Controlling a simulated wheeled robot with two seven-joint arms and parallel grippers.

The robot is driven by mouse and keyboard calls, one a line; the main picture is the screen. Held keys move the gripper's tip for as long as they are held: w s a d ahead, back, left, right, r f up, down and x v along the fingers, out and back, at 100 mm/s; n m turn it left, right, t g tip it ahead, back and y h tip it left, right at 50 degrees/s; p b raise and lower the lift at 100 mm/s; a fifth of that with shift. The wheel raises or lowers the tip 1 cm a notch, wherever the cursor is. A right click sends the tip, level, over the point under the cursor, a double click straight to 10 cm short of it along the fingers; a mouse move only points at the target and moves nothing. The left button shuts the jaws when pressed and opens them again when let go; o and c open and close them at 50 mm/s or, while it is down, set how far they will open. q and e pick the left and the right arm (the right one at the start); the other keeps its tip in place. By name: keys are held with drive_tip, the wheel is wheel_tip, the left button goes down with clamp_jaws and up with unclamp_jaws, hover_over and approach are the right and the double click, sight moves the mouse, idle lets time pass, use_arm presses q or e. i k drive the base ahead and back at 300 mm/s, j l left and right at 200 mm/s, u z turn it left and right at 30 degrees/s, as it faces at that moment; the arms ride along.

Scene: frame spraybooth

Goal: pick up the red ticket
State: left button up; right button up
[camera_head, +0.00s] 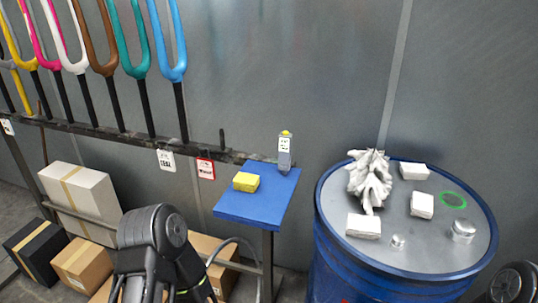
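The red ticket (205,168) is a small white tag with a red border. It hangs at the front of the dark rail (95,132), left of the blue shelf. A white tag (166,160) with dark print hangs just left of it. Part of my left arm rises at the bottom, left of centre, below the tags and apart from the red ticket. A small part of my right arm shows at the bottom right corner. The fingers of both grippers are out of view.
A blue shelf (240,208) holds a yellow block (246,182) and a grey bottle (285,152). A blue drum (345,265) at right carries crumpled cloth (368,180), white blocks and a green ring (453,199). Coloured forks stand along the rail. Boxes (80,198) sit below it.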

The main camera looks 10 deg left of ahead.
sight(206, 166)
drive_tip(key=u, duration=1.7)
drive_tip(key=i+j, duration=0.35)
drive_tip(key=i, duration=0.2)
drive_tip(key=z, duration=2.4)
